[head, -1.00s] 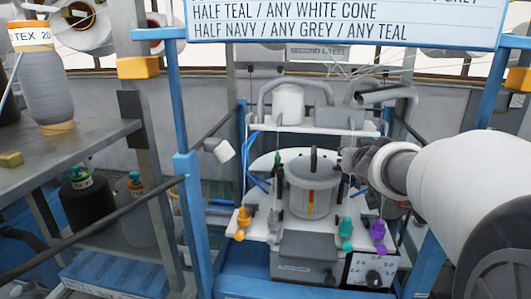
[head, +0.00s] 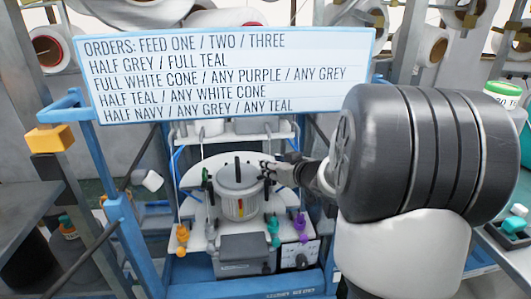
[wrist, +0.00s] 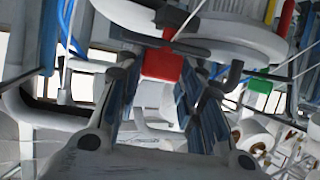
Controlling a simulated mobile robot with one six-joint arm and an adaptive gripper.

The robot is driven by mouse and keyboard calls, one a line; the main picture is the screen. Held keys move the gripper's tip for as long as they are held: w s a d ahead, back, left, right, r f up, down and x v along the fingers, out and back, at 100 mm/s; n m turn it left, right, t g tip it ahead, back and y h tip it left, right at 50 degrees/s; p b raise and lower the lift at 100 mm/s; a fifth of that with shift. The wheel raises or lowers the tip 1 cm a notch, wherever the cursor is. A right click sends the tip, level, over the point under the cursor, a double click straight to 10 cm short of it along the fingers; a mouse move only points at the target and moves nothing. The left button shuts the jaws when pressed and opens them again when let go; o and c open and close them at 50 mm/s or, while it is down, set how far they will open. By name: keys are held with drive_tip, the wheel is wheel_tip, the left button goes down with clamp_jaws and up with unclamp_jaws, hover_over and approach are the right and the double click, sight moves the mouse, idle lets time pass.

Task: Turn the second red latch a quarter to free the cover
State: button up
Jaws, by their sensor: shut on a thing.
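The knitting machine's round grey drum (head: 238,205) with its lid stands in the blue frame, left of the middle in the head view. My gripper (head: 268,170) reaches it from the right, at the lid's right edge. In the wrist view, a red latch (wrist: 161,65) lies between the tips of my gripper (wrist: 160,76), under the rim of the round grey cover (wrist: 225,35). The gripper is shut on this latch. A second red part (wrist: 285,18) shows at the upper right, and a green part (wrist: 258,83) right of the fingers. The held latch is hidden in the head view.
Orange (head: 182,238), teal (head: 273,230) and purple (head: 299,222) parts line the machine's front. A large order board (head: 225,75) hangs above. Blue posts (head: 128,225) stand on the left. Yarn cones (head: 50,45) sit behind.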

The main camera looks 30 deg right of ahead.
idle(0.4)
drive_tip(key=o, duration=1.1)
drive_tip(key=shift+c, duration=0.2)
drive_tip(key=shift+f+b, duration=0.15)
drive_tip(key=shift+b, duration=0.15)
drive_tip(key=shift+w+f+h+b, duration=0.1)
drive_tip(key=shift+h+b, duration=0.2)
drive_tip(key=shift+b, duration=0.85)
drive_tip(key=m+h+b, duration=0.1)
drive_tip(key=m+b, duration=0.1)
drive_tip(key=b, duration=0.3)
drive_tip(key=shift+a+f+h, duration=0.1)
drive_tip(key=shift+a+h, duration=0.05)
drive_tip(key=shift+h, duration=0.25)
drive_tip(key=m+h+b, duration=0.1)
drive_tip(key=b, duration=0.2)
drive_tip(key=shift+a+g+b, duration=0.1)
drive_tip(key=shift+g+b, duration=0.25)
drive_tip(key=shift+g, duration=0.05)
